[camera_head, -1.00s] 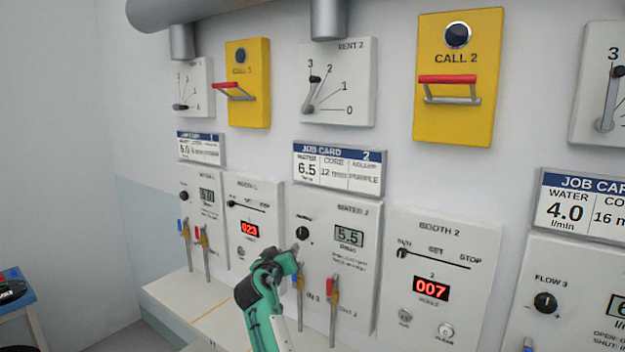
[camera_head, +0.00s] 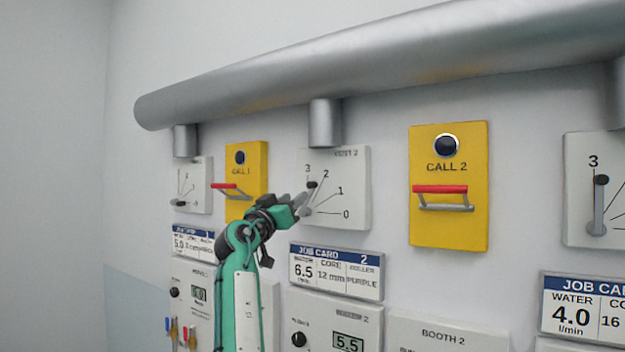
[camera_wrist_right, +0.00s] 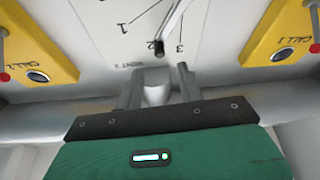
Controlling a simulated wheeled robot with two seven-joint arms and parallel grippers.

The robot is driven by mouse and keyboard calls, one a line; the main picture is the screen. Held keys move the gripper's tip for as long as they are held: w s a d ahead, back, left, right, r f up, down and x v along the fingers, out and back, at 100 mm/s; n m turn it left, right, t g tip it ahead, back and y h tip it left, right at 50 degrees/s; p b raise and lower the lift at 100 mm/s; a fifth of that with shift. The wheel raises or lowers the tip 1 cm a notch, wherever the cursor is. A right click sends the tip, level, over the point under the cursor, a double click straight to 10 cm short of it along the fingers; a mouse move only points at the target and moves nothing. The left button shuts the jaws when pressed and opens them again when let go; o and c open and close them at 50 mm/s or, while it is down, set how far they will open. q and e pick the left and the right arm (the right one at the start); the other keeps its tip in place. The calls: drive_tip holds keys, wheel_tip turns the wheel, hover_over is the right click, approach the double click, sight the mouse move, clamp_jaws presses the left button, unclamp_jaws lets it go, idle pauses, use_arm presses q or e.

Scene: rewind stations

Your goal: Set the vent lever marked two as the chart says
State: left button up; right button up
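The vent 2 panel (camera_head: 350,205) is a white plate with marks 0 to 3. In the right wrist view the panel appears upside down, and the knob (camera_wrist_right: 158,47) lies just beyond the fingertips, in line with the gap. My right gripper (camera_head: 303,203) is at the panel's left side, in front of the lever's lower part. The right wrist view shows its fingers (camera_wrist_right: 158,78) apart and empty. My left gripper is out of view. I see no vent chart.
Yellow call panels with red-topped handles flank vent 2: call 1 (camera_head: 246,160) on the left, call 2 (camera_head: 448,170) on the right. A thick grey pipe (camera_head: 400,55) runs above. Job card 2 (camera_head: 337,271) hangs below, reading 6.5, 12 mm, purple.

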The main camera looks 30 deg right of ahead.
sight(308, 186)
drive_tip(key=p+x, duration=0.4)
drive_tip(key=x, duration=0.5)
drive_tip(key=shift+w+d+r+p, duration=0.1)
drive_tip(key=shift+d+r+p, duration=0.15)
drive_tip(key=shift+p, duration=0.15)
drive_tip(key=shift+w+d+r, duration=0.15)
drive_tip(key=shift+w+d, duration=0.1)
drive_tip(key=shift+d, duration=0.35)
clamp_jaws()
